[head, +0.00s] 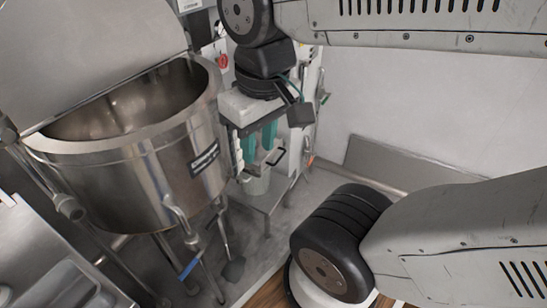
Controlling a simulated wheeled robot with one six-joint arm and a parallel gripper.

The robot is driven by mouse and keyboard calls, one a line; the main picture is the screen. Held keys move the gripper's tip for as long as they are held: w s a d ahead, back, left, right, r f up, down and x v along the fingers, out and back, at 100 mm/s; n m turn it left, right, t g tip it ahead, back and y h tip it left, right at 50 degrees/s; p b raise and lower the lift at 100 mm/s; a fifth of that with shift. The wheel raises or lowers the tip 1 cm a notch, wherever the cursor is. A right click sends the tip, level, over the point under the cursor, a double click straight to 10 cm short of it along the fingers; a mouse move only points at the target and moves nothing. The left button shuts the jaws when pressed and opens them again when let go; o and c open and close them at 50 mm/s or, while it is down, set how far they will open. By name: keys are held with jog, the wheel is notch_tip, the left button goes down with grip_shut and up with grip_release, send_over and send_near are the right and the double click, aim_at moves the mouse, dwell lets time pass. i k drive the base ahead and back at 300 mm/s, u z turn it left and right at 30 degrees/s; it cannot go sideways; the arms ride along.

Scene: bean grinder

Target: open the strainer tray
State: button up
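My gripper (258,146) hangs from my arm near the middle of the head view, pointing down, to the right of the large steel kettle. Its teal fingers look apart, with a narrow gap and nothing seen between them. A dark bar handle (277,156) shows just below and right of the fingertips; it looks like the handle of the strainer tray. I cannot tell whether the fingers touch it. The tray itself is mostly hidden behind my gripper.
The steel kettle (150,165) with raised lid (95,50) stands close on the left. A steel sink (55,280) is at lower left. A white wall (400,110) closes the right side. Some grey floor (255,240) is clear.

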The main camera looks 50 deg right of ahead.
aim_at(263, 157)
jog(key=z, duration=0.45)
jog(key=k, duration=1.05)
jog(key=u, duration=0.3)
jog(key=i, duration=1.5)
jog(key=z, duration=0.6)
